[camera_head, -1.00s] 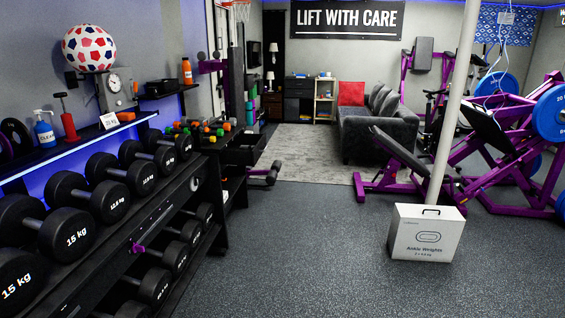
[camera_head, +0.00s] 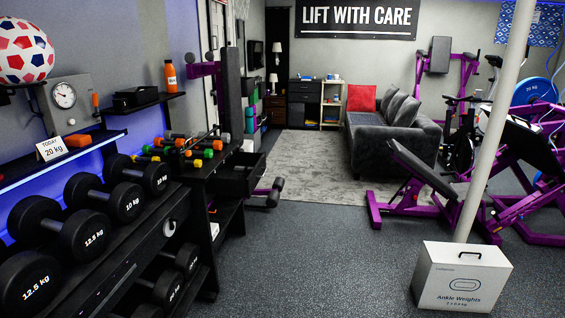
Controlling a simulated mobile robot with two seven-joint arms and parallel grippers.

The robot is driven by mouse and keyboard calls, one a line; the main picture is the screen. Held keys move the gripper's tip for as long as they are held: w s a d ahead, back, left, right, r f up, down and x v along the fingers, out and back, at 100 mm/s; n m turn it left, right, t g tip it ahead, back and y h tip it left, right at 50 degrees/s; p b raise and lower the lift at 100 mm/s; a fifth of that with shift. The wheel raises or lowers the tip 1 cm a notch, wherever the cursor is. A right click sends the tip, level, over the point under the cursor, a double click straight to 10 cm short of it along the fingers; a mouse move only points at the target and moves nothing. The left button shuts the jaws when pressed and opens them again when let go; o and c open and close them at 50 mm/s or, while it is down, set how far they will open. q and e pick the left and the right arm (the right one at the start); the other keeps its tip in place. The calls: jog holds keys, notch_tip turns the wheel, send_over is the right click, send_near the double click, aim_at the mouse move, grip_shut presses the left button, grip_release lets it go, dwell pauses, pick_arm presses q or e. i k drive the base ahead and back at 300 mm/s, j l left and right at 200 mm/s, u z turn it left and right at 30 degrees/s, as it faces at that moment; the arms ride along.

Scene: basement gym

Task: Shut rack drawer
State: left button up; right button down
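A black rack (camera_head: 206,168) with small coloured dumbbells on top stands left of centre, past the large dumbbell rack. A dark drawer (camera_head: 249,165) sticks out from its right side, over the floor, and looks open. Its inside is too dark to tell what it holds. Neither of my grippers is in view.
The large dumbbell rack (camera_head: 120,235) lines the left side. Open floor (camera_head: 310,255) lies ahead to its right. An ankle weights box (camera_head: 463,276) stands at right by a pale pole (camera_head: 497,125). A purple bench (camera_head: 422,185) stands on the right, near a grey rug (camera_head: 325,165).

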aim_at(226, 181)
jog(key=i, duration=1.35)
jog(key=i+l+u, duration=0.1)
jog(key=i+u, duration=0.2)
jog(key=i, duration=0.2)
jog(key=i+l+u, duration=0.3)
jog(key=i, duration=0.2)
jog(key=i+l+u, duration=0.25)
jog(key=i, duration=0.2)
jog(key=i+j, duration=0.05)
